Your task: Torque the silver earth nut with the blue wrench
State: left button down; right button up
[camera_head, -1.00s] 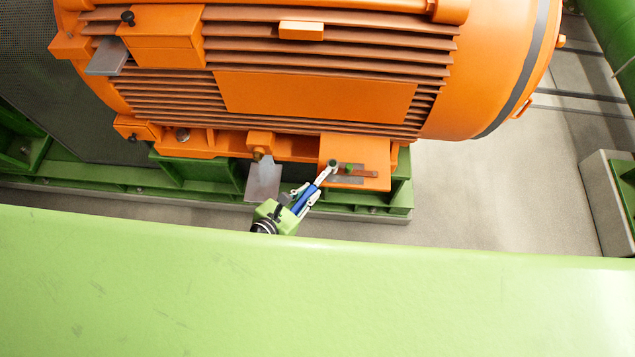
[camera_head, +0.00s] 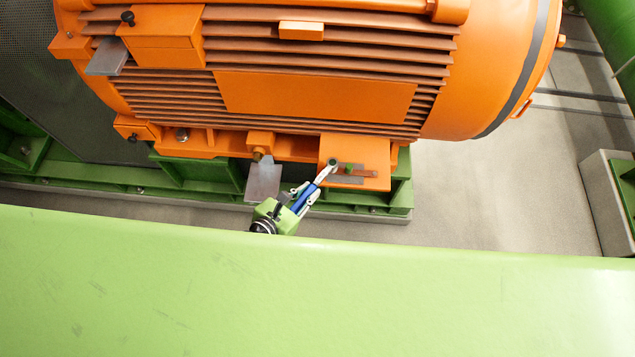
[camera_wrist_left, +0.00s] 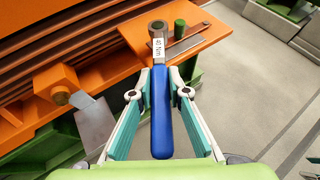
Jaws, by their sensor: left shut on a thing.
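My left gripper (camera_head: 302,196) is shut on the blue wrench (camera_head: 308,193), which also shows in the left wrist view (camera_wrist_left: 161,115). The wrench points away from the gripper, and its ring end (camera_wrist_left: 158,27) is over the orange motor foot (camera_head: 365,151). A white label with print is on its shank. The silver earth nut cannot be made out; the ring end covers that spot, and I cannot tell whether the ring is seated on it. My right gripper is not in view.
A green peg (camera_wrist_left: 180,27) stands close to the ring end, beside a flat metal strip (camera_wrist_left: 183,45). A grey metal plate (camera_head: 263,182) hangs left of the wrench. The finned orange motor (camera_head: 315,95) rises behind. Bare floor (camera_head: 480,190) lies to the right.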

aim_at(309, 193)
pick_arm(q)
jog(key=shift+r+p, duration=1.25)
jog(key=shift+p, duration=0.05)
jog(key=shift+d+r, duration=0.15)
jog(key=shift+r, duration=0.75)
